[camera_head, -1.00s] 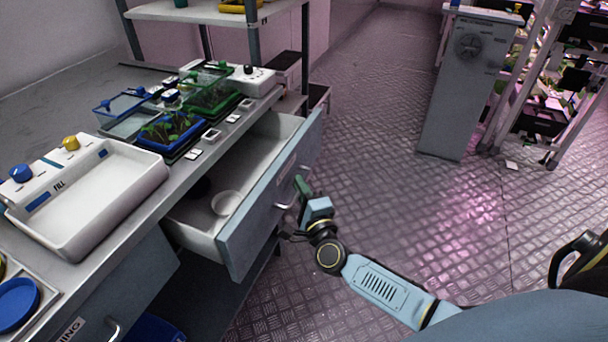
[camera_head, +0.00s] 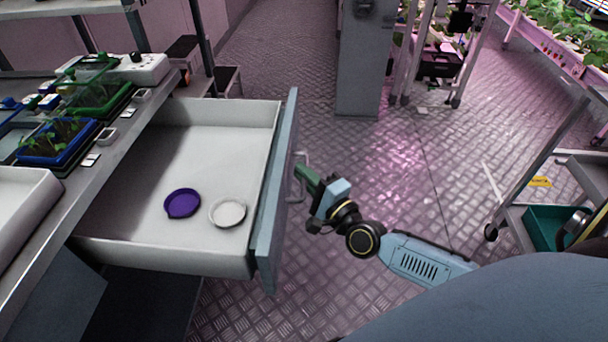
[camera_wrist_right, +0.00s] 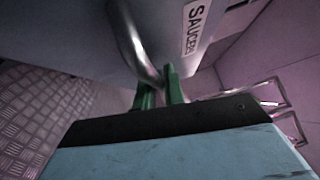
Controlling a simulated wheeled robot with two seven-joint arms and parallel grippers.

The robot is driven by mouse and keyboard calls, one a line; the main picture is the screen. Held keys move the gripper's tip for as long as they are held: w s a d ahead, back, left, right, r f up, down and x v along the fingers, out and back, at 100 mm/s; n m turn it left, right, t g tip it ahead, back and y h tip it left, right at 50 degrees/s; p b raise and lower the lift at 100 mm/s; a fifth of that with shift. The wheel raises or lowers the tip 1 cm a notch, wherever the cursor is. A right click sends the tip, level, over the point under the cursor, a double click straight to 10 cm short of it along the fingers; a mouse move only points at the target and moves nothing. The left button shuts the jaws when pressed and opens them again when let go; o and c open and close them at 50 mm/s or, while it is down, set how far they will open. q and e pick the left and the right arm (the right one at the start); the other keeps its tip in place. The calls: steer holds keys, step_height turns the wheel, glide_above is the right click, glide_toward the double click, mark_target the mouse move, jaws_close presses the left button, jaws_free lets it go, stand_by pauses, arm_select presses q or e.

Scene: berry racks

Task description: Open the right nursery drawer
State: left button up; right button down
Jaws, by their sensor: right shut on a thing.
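The right nursery drawer (camera_head: 262,215) stands well out from the bench, with its white inside showing. A purple saucer (camera_head: 182,203) and a white saucer (camera_head: 228,212) lie in it. Its metal handle (camera_head: 301,176) is on the outer face. My right gripper (camera_head: 303,172) is at that handle, its green fingers shut on it. In the right wrist view the fingers (camera_wrist_right: 160,88) close around the lower end of the handle (camera_wrist_right: 130,45), beside a label reading SAUCERS (camera_wrist_right: 193,28). My left gripper is not in view.
The bench (camera_head: 118,128) at left carries a blue seedling tray (camera_head: 45,150), a green-rimmed tray (camera_head: 95,97) and a white basin (camera_head: 25,200). A grey cabinet (camera_head: 362,70) stands at the back. A cart with a teal bin (camera_head: 545,228) is at right. The floor between is clear.

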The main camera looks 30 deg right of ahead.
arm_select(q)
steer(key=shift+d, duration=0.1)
arm_select(e)
steer(key=shift+s+d, duration=0.1)
steer(key=c, duration=1.5)
jaws_free()
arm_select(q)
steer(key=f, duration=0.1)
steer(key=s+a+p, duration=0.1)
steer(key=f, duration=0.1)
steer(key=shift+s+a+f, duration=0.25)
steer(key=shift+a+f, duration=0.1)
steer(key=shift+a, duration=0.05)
arm_select(e)
steer(key=s+d+f, duration=0.1)
steer(key=s+d, duration=0.1)
steer(key=s, duration=1.1)
steer(key=shift+f, duration=0.35)
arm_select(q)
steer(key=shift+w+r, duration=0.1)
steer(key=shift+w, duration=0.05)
